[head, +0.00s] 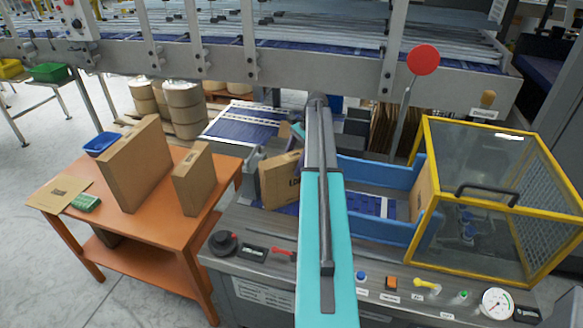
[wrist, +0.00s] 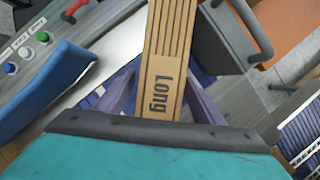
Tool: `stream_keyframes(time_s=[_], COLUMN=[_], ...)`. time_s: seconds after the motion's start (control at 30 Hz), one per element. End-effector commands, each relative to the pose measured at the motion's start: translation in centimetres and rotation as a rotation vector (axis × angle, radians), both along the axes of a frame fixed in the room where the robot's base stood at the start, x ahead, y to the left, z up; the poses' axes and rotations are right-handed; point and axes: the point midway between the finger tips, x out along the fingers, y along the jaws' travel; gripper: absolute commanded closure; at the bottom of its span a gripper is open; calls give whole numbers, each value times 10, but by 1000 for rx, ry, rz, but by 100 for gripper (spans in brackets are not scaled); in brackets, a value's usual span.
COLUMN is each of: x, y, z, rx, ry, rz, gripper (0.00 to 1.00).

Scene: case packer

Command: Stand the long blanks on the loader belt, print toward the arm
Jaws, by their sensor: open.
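A brown cardboard blank printed "Long" (wrist: 165,75) shows in the wrist view, running up from my gripper's base. In the head view a printed blank (head: 279,181) stands slightly tilted at the loader belt, partly behind my arm. My gripper (wrist: 161,85) is open, with one purple finger on each side of the blank; I cannot tell whether the right finger touches it. In the head view my arm hides the gripper. The blue loader belt (head: 375,206) lies between blue side walls. A large cardboard piece (head: 137,166) and a smaller one (head: 194,180) stand on the orange table (head: 150,226).
A flat cardboard sheet (head: 58,193), a green block (head: 86,203) and a blue bin (head: 101,143) are on the table. A yellow-framed guard (head: 500,195) stands right of the belt. A red-knobbed lever (head: 422,60) rises behind. Controls line the machine's front edge.

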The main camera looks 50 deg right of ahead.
Motion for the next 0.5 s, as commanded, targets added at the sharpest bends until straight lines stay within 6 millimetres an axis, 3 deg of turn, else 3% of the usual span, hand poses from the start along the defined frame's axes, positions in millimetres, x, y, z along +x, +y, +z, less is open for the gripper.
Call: stream_keyframes(time_s=[0.5], x=[-7], y=[-27], z=[62], rx=[-1], ry=[-1], rz=[-2], gripper=[38])
